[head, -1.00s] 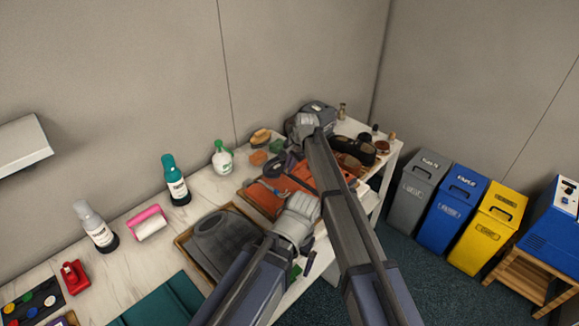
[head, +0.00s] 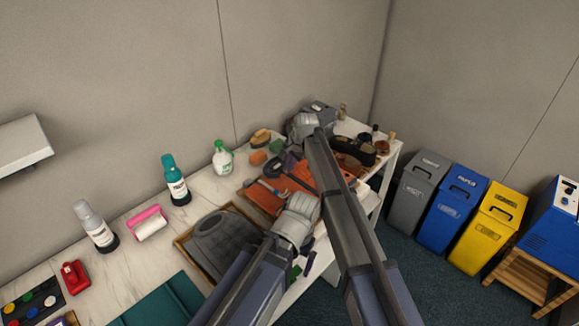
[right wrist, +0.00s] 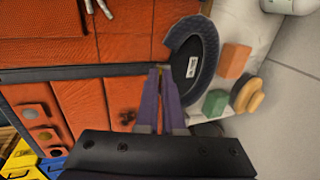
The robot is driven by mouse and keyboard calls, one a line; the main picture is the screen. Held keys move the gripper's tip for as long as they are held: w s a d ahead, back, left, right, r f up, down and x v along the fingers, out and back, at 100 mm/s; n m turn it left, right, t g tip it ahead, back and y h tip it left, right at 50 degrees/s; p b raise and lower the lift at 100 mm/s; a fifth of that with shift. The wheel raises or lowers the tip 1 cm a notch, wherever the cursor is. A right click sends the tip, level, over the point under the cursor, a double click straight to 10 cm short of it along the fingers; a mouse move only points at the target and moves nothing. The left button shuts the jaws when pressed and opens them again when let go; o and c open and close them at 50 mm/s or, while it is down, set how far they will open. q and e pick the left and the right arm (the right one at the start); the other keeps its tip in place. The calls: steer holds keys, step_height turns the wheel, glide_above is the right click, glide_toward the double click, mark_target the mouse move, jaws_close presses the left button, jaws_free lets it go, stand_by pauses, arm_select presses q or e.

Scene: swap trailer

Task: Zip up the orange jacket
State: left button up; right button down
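The orange jacket (head: 265,199) lies flat at the far part of the table. In the right wrist view the orange jacket (right wrist: 125,100) shows its dark zip line (right wrist: 75,72) running across to the dark collar (right wrist: 192,65), which has a white label. My right gripper (right wrist: 160,72) has its purple fingers nearly together at the collar end of the zip, seemingly on the small zip pull, which is mostly hidden. In the head view my right arm covers part of the jacket. My left gripper (head: 308,260) is low at the table's front edge, its fingers mostly hidden.
A grey garment in a tray (head: 180,240) lies left of the jacket. A brush (head: 260,136), an orange block (head: 258,158) and a green-topped spray bottle (head: 222,158) stand behind it. Dark shoes (head: 355,150) lie beyond. Grey, blue and yellow bins stand right of the table.

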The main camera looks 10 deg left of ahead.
steer(key=shift+w+a, duration=0.3)
steer(key=shift+a, duration=0.1)
steer(key=c, duration=1.5)
jaws_free()
steer(key=o, duration=0.5)
steer(key=shift+r, duration=0.1)
steer(key=p+v, duration=0.7)
steer(key=shift+s+d+r, duration=0.1)
steer(key=shift+s+r, duration=0.05)
steer(key=shift+r, duration=0.15)
